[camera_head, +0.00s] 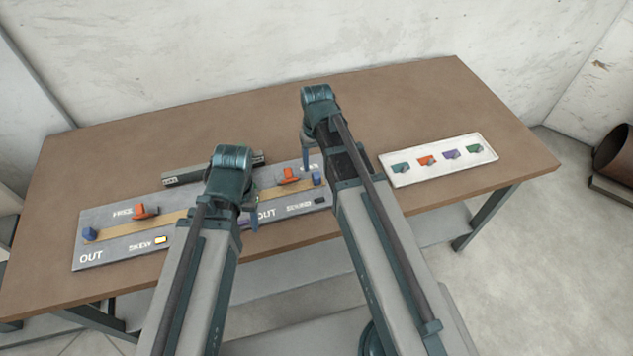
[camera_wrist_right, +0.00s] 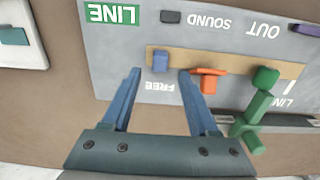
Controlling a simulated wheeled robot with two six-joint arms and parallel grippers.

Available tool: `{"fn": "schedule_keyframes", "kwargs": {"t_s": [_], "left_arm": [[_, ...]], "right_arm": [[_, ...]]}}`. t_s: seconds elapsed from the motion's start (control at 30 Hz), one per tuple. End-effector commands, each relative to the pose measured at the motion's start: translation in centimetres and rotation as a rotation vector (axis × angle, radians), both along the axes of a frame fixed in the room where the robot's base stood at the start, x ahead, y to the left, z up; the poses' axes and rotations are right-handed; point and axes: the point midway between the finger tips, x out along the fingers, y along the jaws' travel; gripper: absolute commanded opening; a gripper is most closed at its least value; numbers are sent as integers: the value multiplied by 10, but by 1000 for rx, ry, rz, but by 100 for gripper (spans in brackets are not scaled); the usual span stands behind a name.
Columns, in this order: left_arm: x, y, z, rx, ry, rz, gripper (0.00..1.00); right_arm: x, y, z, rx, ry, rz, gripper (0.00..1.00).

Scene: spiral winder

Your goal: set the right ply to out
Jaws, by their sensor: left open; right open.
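In the head view the right-hand orange slider (camera_head: 289,175) sits on a tan strip of the grey panel (camera_head: 110,222), near the blue block (camera_head: 317,179) at the strip's right end. It also shows in the right wrist view (camera_wrist_right: 208,75), beside the FREE marking and the blue block (camera_wrist_right: 160,62). The OUT marking (camera_wrist_right: 265,30) is further along. My right gripper (camera_wrist_right: 158,73) is open, with the blue block in line between its fingertips and the orange slider just beside one finger. My left gripper (camera_head: 250,212) is open over the panel's middle, partly hiding it.
The left orange slider (camera_head: 140,211) and blue block (camera_head: 89,234) are on the panel's left half. A white tray (camera_head: 392,178) with several coloured pieces lies at right. A dark bar (camera_head: 183,178) lies behind the panel. A green part (camera_wrist_right: 258,108), unclear what, stands near the right slider.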

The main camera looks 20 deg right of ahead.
Motion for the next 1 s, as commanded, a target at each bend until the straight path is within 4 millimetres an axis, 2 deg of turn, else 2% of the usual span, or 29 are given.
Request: {"fn": "schedule_keyframes", "kwargs": {"t_s": [0.03, 0.33, 0.5, 0.77, 0.83, 1.0], "left_arm": [[0, 0, -15, 0, 0, 0, 60], [0, 0, -54, 0, 0, 0, 60], [0, 0, -63, 0, 0, 0, 60], [0, 0, -62, 0, 0, 0, 60], [0, 0, -62, 0, 0, 0, 60], [0, 0, -62, 0, 0, 0, 60]], "right_arm": [[0, 0, -15, 0, 0, 0, 60], [0, 0, -54, 0, 0, 0, 60], [0, 0, -63, 0, 0, 0, 60], [0, 0, -62, 0, 0, 0, 60], [0, 0, -62, 0, 0, 0, 53], [0, 0, -62, 0, 0, 0, 22]]}}
